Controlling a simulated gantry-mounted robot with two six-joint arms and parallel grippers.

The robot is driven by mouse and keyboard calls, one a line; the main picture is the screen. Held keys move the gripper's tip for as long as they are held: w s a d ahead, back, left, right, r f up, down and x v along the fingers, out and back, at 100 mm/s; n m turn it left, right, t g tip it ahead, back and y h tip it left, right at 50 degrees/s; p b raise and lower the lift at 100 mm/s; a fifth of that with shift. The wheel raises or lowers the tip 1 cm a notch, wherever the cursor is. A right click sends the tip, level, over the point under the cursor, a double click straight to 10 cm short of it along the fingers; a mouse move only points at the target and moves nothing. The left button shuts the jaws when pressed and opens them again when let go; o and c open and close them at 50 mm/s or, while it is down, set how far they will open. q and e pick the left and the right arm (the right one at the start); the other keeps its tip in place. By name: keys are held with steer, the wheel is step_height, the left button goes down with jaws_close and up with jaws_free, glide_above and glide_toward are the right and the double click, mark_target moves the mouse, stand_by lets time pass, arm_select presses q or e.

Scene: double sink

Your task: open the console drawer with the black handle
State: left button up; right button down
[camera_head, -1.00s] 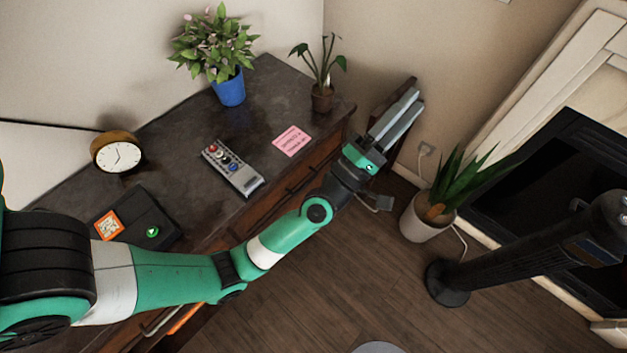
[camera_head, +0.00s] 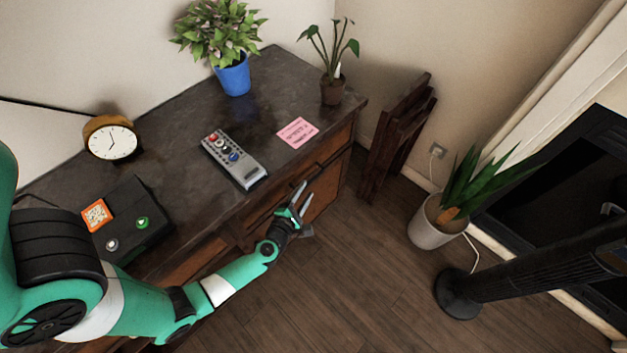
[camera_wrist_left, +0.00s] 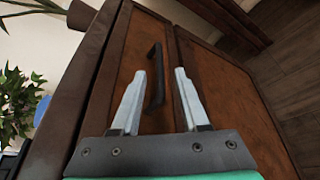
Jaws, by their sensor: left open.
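The wooden console (camera_head: 185,165) has a dark top and stands along the wall. In the left wrist view, its brown drawer front (camera_wrist_left: 126,65) carries a black bar handle (camera_wrist_left: 155,85). My left gripper (camera_head: 304,193) is at the front of the console, below the top's edge. In the left wrist view the gripper (camera_wrist_left: 160,74) is open and faces the drawer front. The handle appears between the two fingers, closer to the left one. I cannot tell whether the fingers touch it. My right gripper is not in view.
On the console stand a blue-potted plant (camera_head: 233,76), a small plant (camera_head: 332,88), a clock (camera_head: 110,140), a remote (camera_head: 235,162), a pink note (camera_head: 297,132) and a black box (camera_head: 130,220). A folded wooden piece (camera_head: 398,140), potted plant (camera_head: 432,225) and black fan (camera_head: 540,270) stand right; floor is clear between.

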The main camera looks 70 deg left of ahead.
mark_target(312, 181)
arm_select(q)
steer(key=b+x, duration=0.2)
steer(key=x, duration=0.5)
steer(key=shift+r, duration=0.1)
jaws_close()
stand_by(1.1)
